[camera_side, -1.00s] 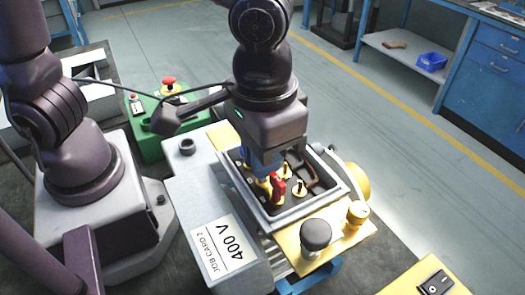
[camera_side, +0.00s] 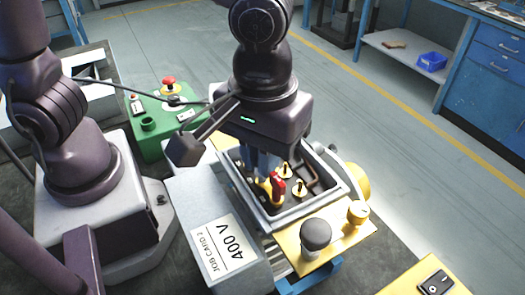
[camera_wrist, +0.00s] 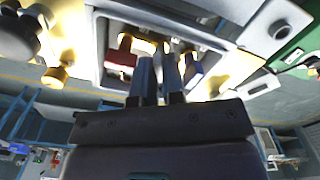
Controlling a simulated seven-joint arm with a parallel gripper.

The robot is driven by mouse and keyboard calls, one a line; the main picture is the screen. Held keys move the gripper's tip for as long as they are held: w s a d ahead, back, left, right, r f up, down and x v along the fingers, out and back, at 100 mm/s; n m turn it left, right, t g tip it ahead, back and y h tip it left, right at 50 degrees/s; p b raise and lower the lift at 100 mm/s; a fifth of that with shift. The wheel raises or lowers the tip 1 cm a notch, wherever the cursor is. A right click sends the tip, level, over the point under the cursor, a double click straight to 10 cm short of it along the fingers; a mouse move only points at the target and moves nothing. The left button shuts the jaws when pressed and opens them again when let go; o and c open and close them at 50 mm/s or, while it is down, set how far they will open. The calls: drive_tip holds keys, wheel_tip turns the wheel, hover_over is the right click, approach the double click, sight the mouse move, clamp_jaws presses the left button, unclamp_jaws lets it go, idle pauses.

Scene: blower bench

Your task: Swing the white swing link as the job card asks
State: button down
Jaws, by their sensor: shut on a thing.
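My gripper (camera_wrist: 158,78) points down into an open terminal box (camera_side: 336,201). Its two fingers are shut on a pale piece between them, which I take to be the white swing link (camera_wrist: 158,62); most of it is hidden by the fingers. The fingers also show in the side view, where the link cannot be made out. A red link (camera_side: 278,188) stands close beside the fingers, and a blue piece (camera_wrist: 194,74) shows on their other side in the wrist view. Brass posts (camera_side: 299,187) stand in the box.
A black knob (camera_side: 316,234) and a brass knob (camera_side: 358,211) stand on the yellow plate in front of the box. A green box with a red button (camera_side: 168,82) is behind left. A rocker switch (camera_side: 436,283) is at lower right. The box walls closely surround my fingers.

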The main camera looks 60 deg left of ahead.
idle(0.4)
drive_tip(key=c, duration=1.5)
unclamp_jaws()
drive_tip(key=m, duration=0.5)
drive_tip(key=shift+m, duration=0.3)
wheel_tip(320, 180, up, 30)
drive_tip(key=shift+r, duration=0.25)
